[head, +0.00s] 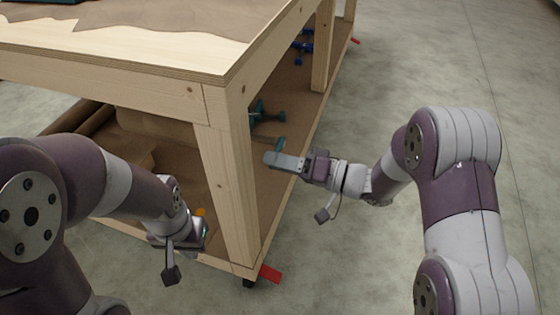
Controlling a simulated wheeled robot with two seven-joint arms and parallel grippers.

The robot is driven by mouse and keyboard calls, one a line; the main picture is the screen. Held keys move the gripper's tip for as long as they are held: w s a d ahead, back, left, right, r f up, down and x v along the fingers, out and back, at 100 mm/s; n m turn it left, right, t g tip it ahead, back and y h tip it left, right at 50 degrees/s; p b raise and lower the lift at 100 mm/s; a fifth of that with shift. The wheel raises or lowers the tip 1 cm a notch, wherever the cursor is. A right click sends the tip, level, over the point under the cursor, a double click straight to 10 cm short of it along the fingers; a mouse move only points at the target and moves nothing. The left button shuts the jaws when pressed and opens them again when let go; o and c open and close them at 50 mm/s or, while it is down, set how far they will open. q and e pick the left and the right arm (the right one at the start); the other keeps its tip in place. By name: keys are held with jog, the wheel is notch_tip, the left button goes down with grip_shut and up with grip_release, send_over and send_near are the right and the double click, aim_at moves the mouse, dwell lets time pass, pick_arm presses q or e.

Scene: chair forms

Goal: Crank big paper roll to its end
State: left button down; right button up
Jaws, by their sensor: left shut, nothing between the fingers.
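A big brown paper roll (150,128) lies under the wooden workbench, partly hidden by the bench's front rail and my left arm.
The wooden workbench (150,62) has a thick corner leg (232,175) between my two grippers. Its lower shelf (285,165) is brown. A blue part (305,46) sits farther along the side. A red caster pedal (270,273) sticks out at floor level. Concrete floor is clear at right.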

jog(key=c, duration=0.6)
jog(key=shift+o, duration=0.3)
jog(key=shift+w+f+n, duration=0.1)
jog(key=shift+f+n, duration=0.05)
jog(key=shift+n, duration=0.45)
jog(key=shift+f+n+p, duration=0.2)
jog(key=shift+n+p, duration=0.2)
jog(key=shift+n, duration=0.1)
jog(key=shift+w+f+n, duration=0.15)
jog(key=shift+f+n, duration=0.25)
jog(key=shift+n, duration=0.4)
jog(key=w+f+n, duration=0.1)
jog(key=n, duration=0.2)
jog(key=w+f+n, duration=0.1)
jog(key=n, duration=0.3)
jog(key=w+d+f+n, duration=0.1)
jog(key=n, duration=0.3)
jog(key=shift+w+d+f+b, duration=0.1)
jog(key=shift+w+f+b, duration=0.1)
jog(key=shift+f+b, duration=0.15)
jog(key=shift+w+d+n+b, duration=0.2)
jog(key=shift+w+n+b, duration=0.3)
jog(key=shift+n, duration=0.75)
jog(key=shift+w+d+n+b, duration=0.2)
jog(key=shift+w+n, duration=0.4)
jog(key=shift+n, duration=0.65)
